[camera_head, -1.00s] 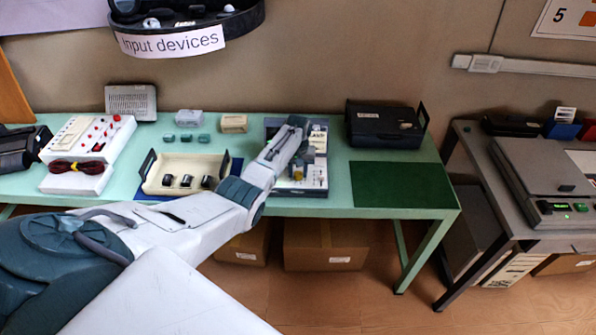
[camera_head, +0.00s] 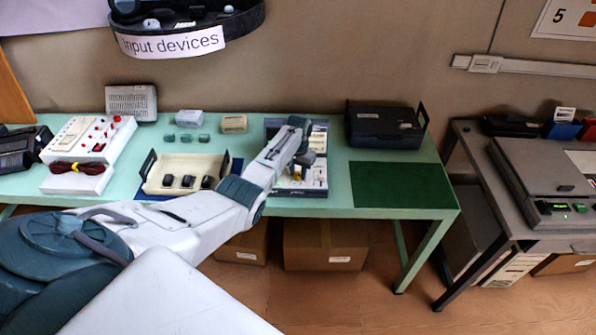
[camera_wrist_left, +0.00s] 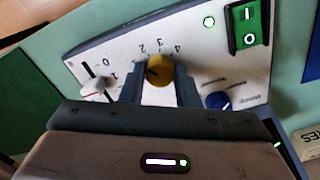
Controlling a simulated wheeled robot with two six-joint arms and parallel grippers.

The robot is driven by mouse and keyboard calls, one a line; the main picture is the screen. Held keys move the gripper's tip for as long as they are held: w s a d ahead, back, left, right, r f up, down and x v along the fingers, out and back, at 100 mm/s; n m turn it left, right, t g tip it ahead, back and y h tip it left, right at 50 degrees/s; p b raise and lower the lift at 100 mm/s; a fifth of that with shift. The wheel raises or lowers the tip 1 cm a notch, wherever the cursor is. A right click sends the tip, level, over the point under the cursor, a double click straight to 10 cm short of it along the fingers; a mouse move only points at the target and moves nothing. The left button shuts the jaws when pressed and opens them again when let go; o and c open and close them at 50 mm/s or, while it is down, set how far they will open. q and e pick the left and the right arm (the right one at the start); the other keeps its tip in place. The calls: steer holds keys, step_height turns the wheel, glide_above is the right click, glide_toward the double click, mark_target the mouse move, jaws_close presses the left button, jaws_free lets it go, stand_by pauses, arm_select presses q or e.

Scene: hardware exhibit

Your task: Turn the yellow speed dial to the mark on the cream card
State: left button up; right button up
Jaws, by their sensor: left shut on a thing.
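The yellow speed dial (camera_wrist_left: 158,71) sits on the white face of a control unit (camera_wrist_left: 113,42), with printed numbers around it. A dark line marks the dial's face, but its exact reading is unclear. My left gripper (camera_wrist_left: 160,88) has one finger on each side of the dial and is shut on it. In the head view, my left gripper (camera_head: 301,163) is over the unit and covers much of it. A small cream card (camera_head: 319,140) shows at the unit's rear; its mark is too small to read. My right gripper is not in view.
The unit also has a green switch (camera_wrist_left: 249,27), a blue knob (camera_wrist_left: 218,101) and a slider (camera_wrist_left: 92,87). A cream tray (camera_head: 160,189) with black blocks stands left, a black case (camera_head: 384,124) behind right. The green mat (camera_head: 402,185) is bare.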

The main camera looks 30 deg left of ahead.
arm_select(q)
steer(key=m, duration=0.5)
steer(key=shift+m, duration=3)
steer(key=o, duration=1)
steer(key=shift+c, duration=0.2)
steer(key=shift+r, duration=0.15)
